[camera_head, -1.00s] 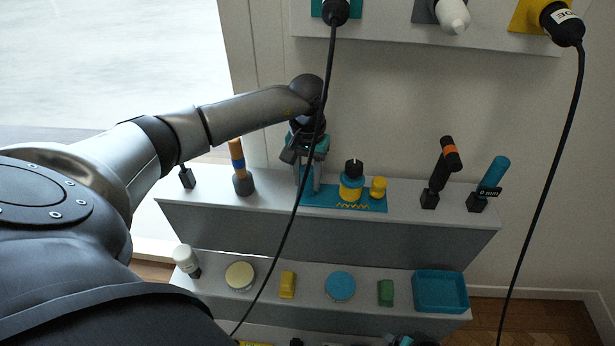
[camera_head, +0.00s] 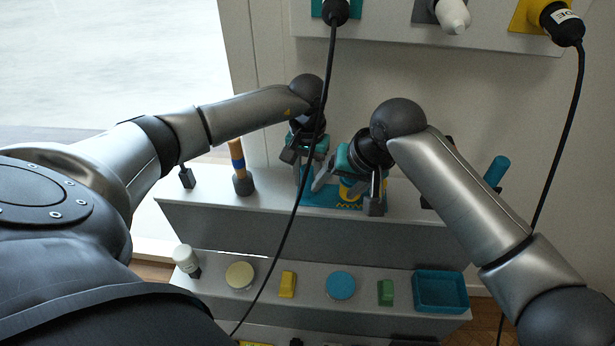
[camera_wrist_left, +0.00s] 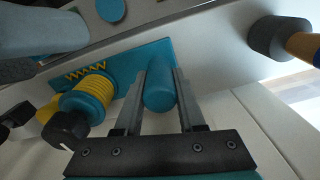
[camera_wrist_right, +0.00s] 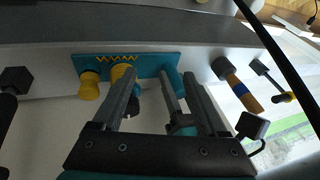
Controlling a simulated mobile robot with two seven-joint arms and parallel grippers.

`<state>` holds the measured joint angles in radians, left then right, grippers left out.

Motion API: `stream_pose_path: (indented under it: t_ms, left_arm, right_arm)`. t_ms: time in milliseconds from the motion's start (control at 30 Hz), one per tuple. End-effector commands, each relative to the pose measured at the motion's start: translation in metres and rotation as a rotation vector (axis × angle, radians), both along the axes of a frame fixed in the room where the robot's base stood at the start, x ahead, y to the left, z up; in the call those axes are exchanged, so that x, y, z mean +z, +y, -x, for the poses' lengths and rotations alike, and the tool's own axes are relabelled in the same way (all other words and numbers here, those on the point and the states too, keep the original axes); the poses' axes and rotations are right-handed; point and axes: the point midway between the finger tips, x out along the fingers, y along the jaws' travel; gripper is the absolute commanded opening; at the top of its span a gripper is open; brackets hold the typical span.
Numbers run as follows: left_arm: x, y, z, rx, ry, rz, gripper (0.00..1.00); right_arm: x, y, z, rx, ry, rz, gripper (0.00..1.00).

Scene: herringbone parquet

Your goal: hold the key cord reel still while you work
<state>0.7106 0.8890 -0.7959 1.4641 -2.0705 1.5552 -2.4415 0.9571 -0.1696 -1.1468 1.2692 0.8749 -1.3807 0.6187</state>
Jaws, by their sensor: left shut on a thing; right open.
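The key cord reel is a teal base plate (camera_head: 318,194) on the top shelf, with a yellow-and-teal spool (camera_wrist_left: 88,95), a black knob (camera_wrist_left: 66,130) and a teal post (camera_wrist_left: 160,92). A yellow knob (camera_wrist_right: 89,86) stands at its other end. My left gripper (camera_head: 308,180) is shut on the teal post; the left wrist view shows the post between its fingers. My right gripper (camera_head: 349,190) is open above the reel. In the right wrist view its left finger partly covers the spool (camera_wrist_right: 122,72). In the head view the right gripper hides much of the reel.
A blue-and-orange handled tool (camera_head: 238,165) stands left of the reel, and a teal-handled tool (camera_head: 497,170) stands right. A black cord (camera_head: 300,190) hangs in front of my left gripper. The lower shelf holds several small items and a teal tray (camera_head: 440,305).

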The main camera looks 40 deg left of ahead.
Motion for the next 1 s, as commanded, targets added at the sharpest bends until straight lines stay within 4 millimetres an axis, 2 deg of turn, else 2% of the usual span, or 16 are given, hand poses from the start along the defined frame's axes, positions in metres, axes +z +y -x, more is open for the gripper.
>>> stream_pose_path:
  t_ms: [33, 300, 500, 667, 1000]
  left_arm:
    - [-0.002, 0.000, 0.001, -0.001, 0.004, 0.000, 0.00]
    - [-0.002, 0.000, 0.001, -0.001, 0.004, 0.000, 0.00]
    - [-0.002, 0.000, 0.001, -0.001, 0.004, 0.000, 0.00]
    - [-0.002, 0.000, 0.001, -0.001, 0.004, 0.000, 0.00]
    - [-0.002, 0.000, 0.001, -0.001, 0.004, 0.000, 0.00]
  right_arm:
    - [0.017, 0.001, -0.003, 0.008, -0.031, 0.029, 0.76]
    - [0.082, -0.009, -0.026, -0.047, -0.158, 0.159, 0.76]
    - [0.107, -0.016, -0.036, -0.089, -0.213, 0.201, 0.76]
    - [0.108, -0.016, -0.040, -0.101, -0.222, 0.209, 0.76]
    - [0.066, -0.007, -0.054, -0.101, -0.220, 0.210, 0.76]
